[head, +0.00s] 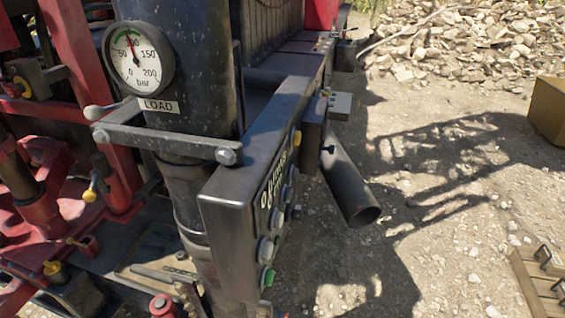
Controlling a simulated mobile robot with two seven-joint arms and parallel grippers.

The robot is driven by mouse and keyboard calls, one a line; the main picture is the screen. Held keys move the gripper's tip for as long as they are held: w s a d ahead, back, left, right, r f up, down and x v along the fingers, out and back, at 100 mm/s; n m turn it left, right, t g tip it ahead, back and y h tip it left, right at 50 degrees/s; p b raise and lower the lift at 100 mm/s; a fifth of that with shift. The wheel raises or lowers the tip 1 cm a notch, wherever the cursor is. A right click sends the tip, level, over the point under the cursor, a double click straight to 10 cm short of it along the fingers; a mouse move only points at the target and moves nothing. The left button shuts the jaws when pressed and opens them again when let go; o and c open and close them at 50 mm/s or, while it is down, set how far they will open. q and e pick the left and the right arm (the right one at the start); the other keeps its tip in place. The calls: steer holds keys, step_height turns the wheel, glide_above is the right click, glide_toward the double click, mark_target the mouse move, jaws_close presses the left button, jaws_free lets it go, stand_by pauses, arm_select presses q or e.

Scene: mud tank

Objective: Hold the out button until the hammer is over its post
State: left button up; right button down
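A dark control box (228,212) is fixed beside the thick black column, seen at a steep angle. Its right-hand face carries a row of buttons: a green one (267,278) lowest, a grey one (266,249) above it, and several more leading up to a yellow one (297,138). White lettering on that face is too slanted to read, so I cannot tell which is the out button. I cannot make out a hammer or its post for certain. Neither of my grippers is in view.
A round pressure gauge (138,58) above a LOAD label (158,105) has its needle near the top. A dark open pipe (350,185) juts out right of the box. Red machinery (85,95) fills the left.

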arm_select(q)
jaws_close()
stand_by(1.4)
